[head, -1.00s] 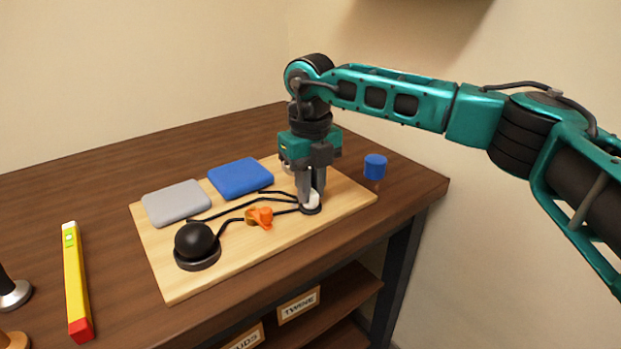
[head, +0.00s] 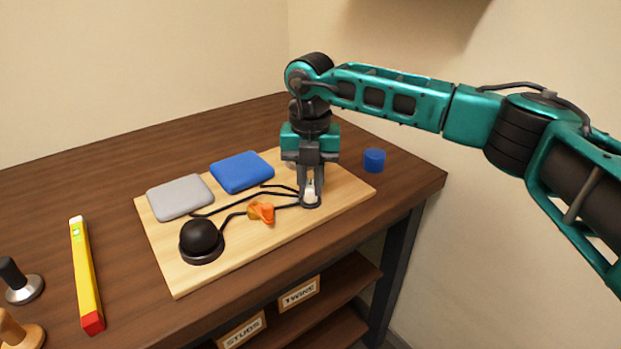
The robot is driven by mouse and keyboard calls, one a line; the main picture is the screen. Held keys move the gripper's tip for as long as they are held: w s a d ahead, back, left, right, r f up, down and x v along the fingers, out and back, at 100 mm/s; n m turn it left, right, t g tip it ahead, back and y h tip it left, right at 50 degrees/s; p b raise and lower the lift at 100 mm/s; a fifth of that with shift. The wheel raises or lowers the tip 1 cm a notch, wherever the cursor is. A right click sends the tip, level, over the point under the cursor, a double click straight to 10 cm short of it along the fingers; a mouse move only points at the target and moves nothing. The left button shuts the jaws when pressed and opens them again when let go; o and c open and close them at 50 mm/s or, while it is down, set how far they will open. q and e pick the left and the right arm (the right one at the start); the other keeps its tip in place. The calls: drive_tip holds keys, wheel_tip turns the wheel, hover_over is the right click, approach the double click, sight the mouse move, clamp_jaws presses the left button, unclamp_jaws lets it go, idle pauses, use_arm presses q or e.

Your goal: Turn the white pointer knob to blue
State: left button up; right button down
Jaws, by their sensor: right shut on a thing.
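The white pointer knob (head: 310,190) sits on a dark round base near the right end of the light wooden board (head: 240,250). My right gripper (head: 310,194) points down from above and is shut on the knob, its fingers hiding part of it. Which way the pointer faces cannot be told. A blue pad (head: 242,172) and a grey pad (head: 180,197) lie on the board to the left; dark cables run from the knob's base towards them and a black ball-shaped knob (head: 200,238). My left gripper is not in view.
An orange wing-shaped piece (head: 262,211) sits on the board between the black ball and my gripper. A blue cylinder (head: 374,160) stands right of the board. Open shelves are below.

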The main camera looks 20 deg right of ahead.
sight(311, 185)
idle(0.4)
drive_tip(key=c, duration=1)
unclamp_jaws()
drive_tip(key=shift+c, duration=0.2)
wheel_tip(311, 185, up, 13)
drive_tip(key=p, duration=0.1)
drive_tip(key=shift+f, duration=0.1)
